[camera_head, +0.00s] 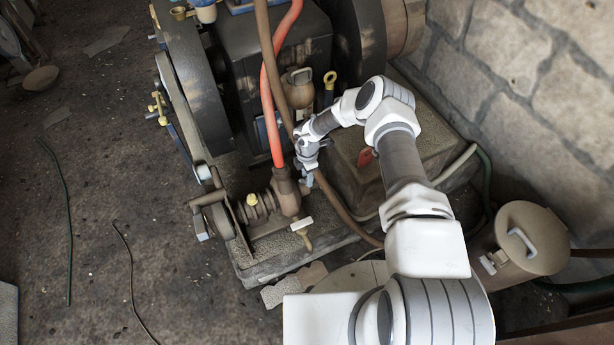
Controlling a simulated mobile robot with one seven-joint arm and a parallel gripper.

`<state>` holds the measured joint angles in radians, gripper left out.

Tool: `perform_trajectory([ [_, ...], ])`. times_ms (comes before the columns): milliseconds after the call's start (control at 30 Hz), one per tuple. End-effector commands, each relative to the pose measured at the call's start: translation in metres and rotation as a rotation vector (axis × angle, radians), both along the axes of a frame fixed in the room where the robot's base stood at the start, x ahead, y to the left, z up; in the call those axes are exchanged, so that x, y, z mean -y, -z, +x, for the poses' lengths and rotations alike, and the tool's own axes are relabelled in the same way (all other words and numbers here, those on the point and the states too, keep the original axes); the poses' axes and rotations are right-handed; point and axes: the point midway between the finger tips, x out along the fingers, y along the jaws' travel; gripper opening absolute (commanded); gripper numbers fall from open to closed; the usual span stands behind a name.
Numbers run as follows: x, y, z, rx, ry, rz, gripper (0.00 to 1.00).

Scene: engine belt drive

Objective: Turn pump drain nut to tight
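The pump (288,194) is a brown, rusty body at the front of the engine base, with a red hose (271,95) rising from its top. My white arm reaches in from the lower right. My gripper (307,180) points down at the right side of the pump, close against it. The fingers are small and partly hidden, so I cannot tell whether they touch or hold anything. I cannot make out the drain nut; it may be hidden by the gripper or the pump. A small yellowish fitting (252,199) shows on the pump's left side.
A brown hose (334,202) runs close beside the gripper. A pulley (212,219) stands left of the pump. A wooden-handled tool (302,227) lies in front. A boxy block (395,160) stands behind the arm, and a lidded can (530,245) at right. The left floor is mostly clear.

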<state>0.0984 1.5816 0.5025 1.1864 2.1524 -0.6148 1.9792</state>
Motion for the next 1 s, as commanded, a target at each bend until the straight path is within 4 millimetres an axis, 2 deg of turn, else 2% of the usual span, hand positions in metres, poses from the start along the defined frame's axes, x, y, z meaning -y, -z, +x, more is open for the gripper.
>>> perform_trajectory([
  [167,-0.001,0.000,-0.001,-0.001,-0.001,0.001,0.42],
  [333,-0.001,-0.016,0.000,0.000,-0.001,0.001,0.42],
  [467,0.000,-0.044,0.000,0.001,-0.003,0.000,0.42],
  [800,0.000,-0.127,0.000,0.002,-0.002,0.000,0.42],
  [1000,0.000,-0.160,0.000,0.001,0.000,0.000,0.42],
])
